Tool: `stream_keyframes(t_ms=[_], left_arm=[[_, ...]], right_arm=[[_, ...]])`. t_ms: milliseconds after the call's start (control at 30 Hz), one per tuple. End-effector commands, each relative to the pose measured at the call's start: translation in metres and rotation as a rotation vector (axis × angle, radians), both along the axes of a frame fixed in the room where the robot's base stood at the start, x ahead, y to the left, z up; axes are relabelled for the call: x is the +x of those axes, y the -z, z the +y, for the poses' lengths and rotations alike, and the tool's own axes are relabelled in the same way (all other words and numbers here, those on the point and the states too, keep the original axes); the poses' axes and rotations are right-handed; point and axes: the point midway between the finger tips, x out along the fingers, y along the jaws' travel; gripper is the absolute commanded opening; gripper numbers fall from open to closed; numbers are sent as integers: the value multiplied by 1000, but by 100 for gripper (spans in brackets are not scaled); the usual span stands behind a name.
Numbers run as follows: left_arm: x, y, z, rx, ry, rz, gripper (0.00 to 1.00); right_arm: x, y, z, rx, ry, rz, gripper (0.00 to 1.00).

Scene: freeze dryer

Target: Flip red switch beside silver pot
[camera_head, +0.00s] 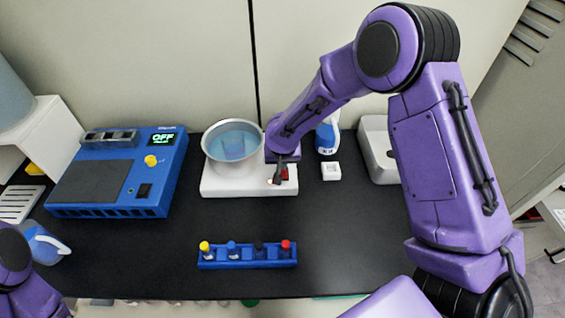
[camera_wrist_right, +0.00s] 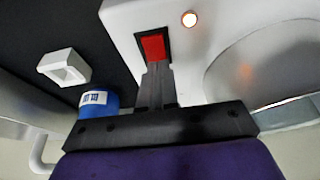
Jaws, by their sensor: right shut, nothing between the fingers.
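The silver pot (camera_head: 209,160) holds bluish liquid and sits on a white base (camera_head: 230,187). The red switch (camera_head: 285,174) is on this base, right of the pot. It also shows in the right wrist view (camera_wrist_right: 153,46) as a red rocker in a dark frame, with a small glowing light (camera_wrist_right: 189,19) beside it. My right gripper (camera_head: 277,180) is shut and empty, pointing down at the switch. In the right wrist view its fingertips (camera_wrist_right: 156,66) are at the switch's near edge and cover part of it; contact cannot be told. My left gripper is out of view.
A blue device (camera_head: 118,172) reading OFF stands left of the pot. A blue rack (camera_head: 247,263) with several coloured-cap vials is in front. A small white square holder (camera_head: 331,171) and a blue-white bottle (camera_head: 327,137) are right of the base. The black counter between rack and base is clear.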

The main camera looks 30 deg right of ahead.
Motion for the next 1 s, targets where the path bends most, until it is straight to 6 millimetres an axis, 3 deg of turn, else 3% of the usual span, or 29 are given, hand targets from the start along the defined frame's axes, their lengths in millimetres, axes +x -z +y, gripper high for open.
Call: stream_keyframes(t_ms=[733,1000], left_arm=[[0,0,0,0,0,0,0],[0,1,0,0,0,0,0]], right_arm=[[1,13,-1,0,1,4,0],[-8,13,4,0,-1,7,0]])
